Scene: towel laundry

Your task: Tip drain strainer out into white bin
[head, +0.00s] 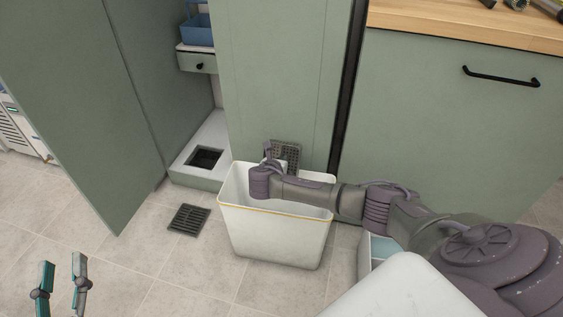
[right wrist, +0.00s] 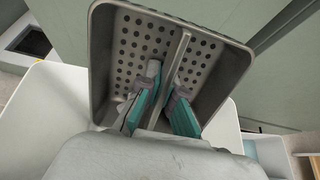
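The drain strainer (right wrist: 213,60) is a grey metal basket with rows of round holes and a bar across its middle. In the right wrist view it is tilted up, its open side facing the camera, and I see nothing loose in it. My right gripper (right wrist: 166,85) has its fingers on either side of that bar and is shut on it. In the head view the strainer (head: 290,150) shows above the back rim of the white bin (head: 270,235), partly hidden by my right wrist. My left gripper (head: 63,283) is open and empty, low at the left.
A square drain opening (head: 205,158) lies in a raised light plinth inside the open cabinet. A dark floor grate (head: 189,219) lies left of the bin. A green cabinet door (head: 75,90) stands at the left. A blue caddy (head: 198,28) sits above a drawer. Floor at front left is clear.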

